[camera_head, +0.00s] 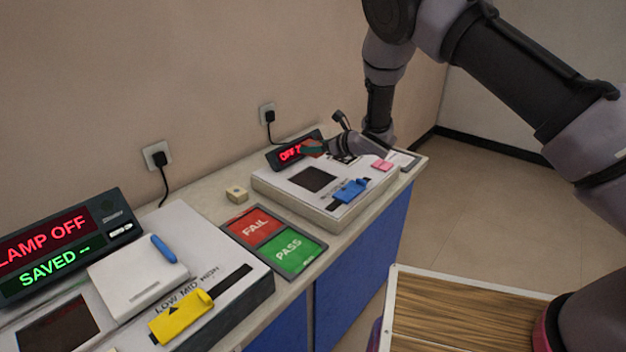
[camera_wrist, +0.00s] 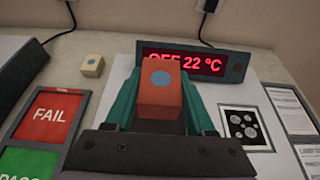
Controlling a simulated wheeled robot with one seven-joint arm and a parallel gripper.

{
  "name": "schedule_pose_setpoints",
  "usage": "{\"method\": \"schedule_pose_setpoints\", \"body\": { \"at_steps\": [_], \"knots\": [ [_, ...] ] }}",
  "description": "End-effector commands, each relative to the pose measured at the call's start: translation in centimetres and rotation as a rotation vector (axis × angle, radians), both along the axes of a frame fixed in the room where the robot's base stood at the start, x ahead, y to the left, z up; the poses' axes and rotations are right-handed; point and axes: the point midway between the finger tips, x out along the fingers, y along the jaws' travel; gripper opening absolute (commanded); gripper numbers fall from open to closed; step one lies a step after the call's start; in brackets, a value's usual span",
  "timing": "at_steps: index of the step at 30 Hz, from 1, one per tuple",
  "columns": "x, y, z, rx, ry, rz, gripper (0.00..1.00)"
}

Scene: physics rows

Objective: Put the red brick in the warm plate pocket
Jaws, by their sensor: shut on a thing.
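The red brick (camera_wrist: 160,97), with a blue dot on its end, sits between the teal fingers of my gripper (camera_wrist: 158,88) in the wrist view. My gripper is shut on it. In the head view my gripper (camera_head: 313,149) is over the back of the white warm plate unit (camera_head: 275,185), in front of its display (camera_head: 285,153). The display reads OFF and, in the wrist view, 22 °C. The dark square pocket (camera_head: 312,179) shows empty in the head view, nearer the camera than my gripper. In the wrist view the gripper hides it.
A small beige block (camera_head: 237,194) with a blue dot lies on the counter left of the unit. A FAIL and PASS tray (camera_head: 322,246) is in front of it. A blue slider (camera_head: 350,191) sits on the unit's front. A lamp device (camera_head: 235,285) stands at left.

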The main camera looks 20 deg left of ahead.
Motion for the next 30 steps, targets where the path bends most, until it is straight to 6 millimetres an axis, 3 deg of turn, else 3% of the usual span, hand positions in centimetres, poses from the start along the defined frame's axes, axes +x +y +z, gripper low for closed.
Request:
{"method": "schedule_pose_setpoints", "body": {
  "at_steps": [6, 14, 19, 30],
  "knots": [
    [0.0, 0.0, -4.2, -0.003, 0.003, 0.002, 0.00],
    [0.0, 0.1, -6.4, -0.001, 0.001, 0.002, 0.00],
    [-0.1, 0.0, -8.9, -0.002, 0.003, 0.001, 0.00],
    [0.0, 0.1, -9.7, 0.000, 0.001, 0.002, 0.00]
  ]
}}
